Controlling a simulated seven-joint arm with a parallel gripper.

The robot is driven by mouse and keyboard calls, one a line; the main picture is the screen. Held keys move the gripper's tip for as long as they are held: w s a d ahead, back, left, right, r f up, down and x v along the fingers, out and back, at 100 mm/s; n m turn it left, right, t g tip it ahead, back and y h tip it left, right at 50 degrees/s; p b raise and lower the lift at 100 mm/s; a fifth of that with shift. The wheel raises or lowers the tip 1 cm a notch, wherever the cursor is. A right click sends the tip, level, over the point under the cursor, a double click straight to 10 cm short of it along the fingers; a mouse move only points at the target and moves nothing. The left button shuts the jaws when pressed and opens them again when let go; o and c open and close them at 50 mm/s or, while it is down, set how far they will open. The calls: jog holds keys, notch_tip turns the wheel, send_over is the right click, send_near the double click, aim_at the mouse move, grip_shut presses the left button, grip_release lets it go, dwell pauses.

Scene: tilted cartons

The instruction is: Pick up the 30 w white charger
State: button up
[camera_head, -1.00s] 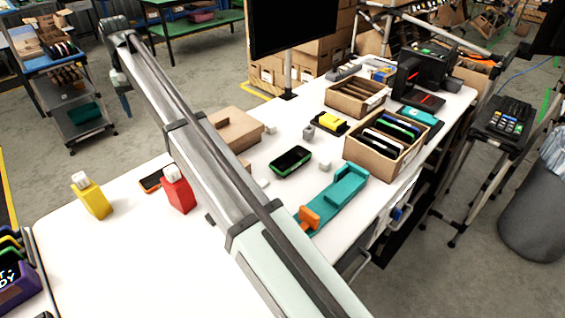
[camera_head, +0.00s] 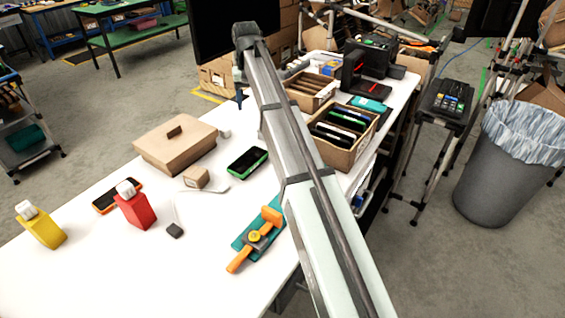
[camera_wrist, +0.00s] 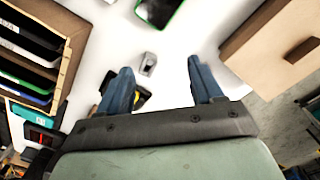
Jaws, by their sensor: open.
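A small pale block with a darker face (camera_wrist: 148,64), possibly a charger, lies on the white table between and beyond my fingers in the wrist view. I cannot read any wattage on it. Another small white block (camera_head: 224,133) sits beside the lidded cardboard box in the head view. A bit of a white thing (camera_wrist: 110,2) shows at the wrist view's top edge. My gripper (camera_wrist: 160,65) is open and empty, with its blue fingers apart above the table. In the head view only a blue finger (camera_head: 239,99) shows, and my arm hides part of the table.
A lidded cardboard box (camera_head: 176,146) and a divided phone carton (camera_head: 338,153) flank the area. A yellow-and-black thing (camera_wrist: 143,98) is partly behind my left finger.

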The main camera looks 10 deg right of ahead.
jog(key=s+d+f+n, duration=0.4)
jog(key=s+d+n, duration=0.45)
jog(key=n, duration=0.75)
jog(key=f+n, duration=0.5)
jog(key=n, duration=0.2)
jog(key=f+n, duration=0.3)
jog(key=shift+s+a+f+n, duration=0.15)
jog(key=shift+a+f+n, duration=0.15)
jog(key=shift+a+n, duration=0.1)
jog(key=shift+s+d+f, duration=0.15)
jog(key=shift+f, duration=1.15)
jog(key=shift+s+d+f, duration=0.1)
jog(key=shift+d+f, duration=0.05)
jog(key=shift+f, duration=1.15)
jog(key=c, duration=1.1)
